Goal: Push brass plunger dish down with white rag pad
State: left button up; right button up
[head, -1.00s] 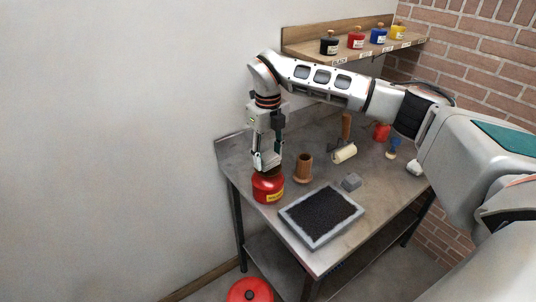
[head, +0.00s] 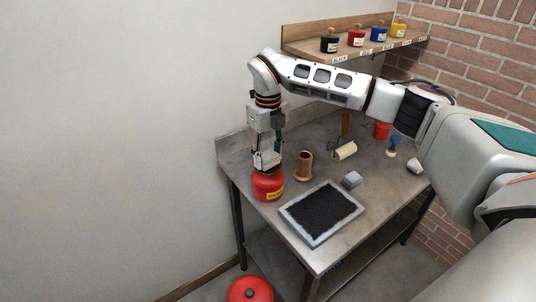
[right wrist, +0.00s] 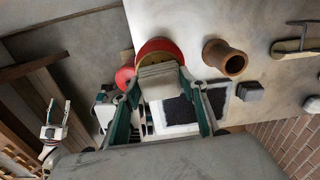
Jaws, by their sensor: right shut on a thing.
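The red can (head: 268,188) with a yellow label stands at the near left corner of the metal bench. My right gripper (head: 267,164) points down directly over it. In the right wrist view this gripper (right wrist: 160,82) is shut on the whitish rag pad (right wrist: 158,70). The red can (right wrist: 158,45) shows just beyond the pad. The brass plunger dish on top is mostly hidden by pad and fingers, so contact cannot be told. A small white device at lower left of the right wrist view may be my left gripper (right wrist: 58,108); its jaws are unclear.
A brown cup (head: 304,166) stands close right of the can. A black-filled tray (head: 303,229), a grey block (head: 351,180) and a cream roller (head: 344,151) lie farther right. A red bin (head: 250,290) is on the floor. A shelf (head: 342,51) of ink jars hangs behind.

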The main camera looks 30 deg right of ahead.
aim_at(268, 153)
jog(key=shift+f, duration=1)
dwell(2.5)
jog(key=shift+r, duration=3.6)
